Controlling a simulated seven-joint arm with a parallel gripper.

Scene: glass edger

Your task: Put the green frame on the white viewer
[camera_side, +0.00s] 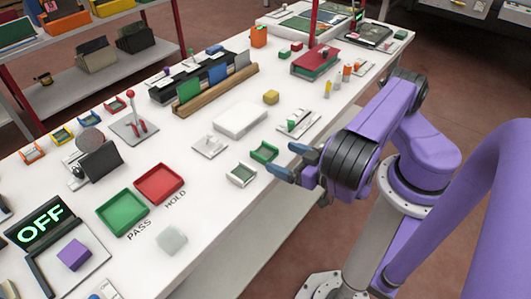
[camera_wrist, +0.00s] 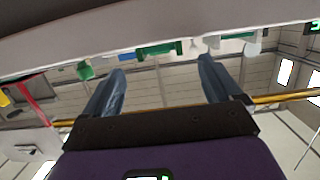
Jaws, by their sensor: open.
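The green frame (camera_side: 264,152), a small shallow open piece, lies on the white table near its front edge in the side view. A white, flat, box-like block (camera_side: 240,119), which looks like the white viewer, lies behind it and to its left. My gripper (camera_side: 290,162) is open, with nothing between its fingers, just right of the green frame and apart from it. In the wrist view my two fingers (camera_wrist: 160,63) are spread. Green pieces show near the table edge there, but I cannot tell which is the frame.
A pale grey-white frame (camera_side: 242,174) lies just in front of the green frame. A small white stand (camera_side: 209,146) is left of the white block, and a yellow block (camera_side: 271,97) is behind it. A plate with green and white parts (camera_side: 298,122) lies to the right.

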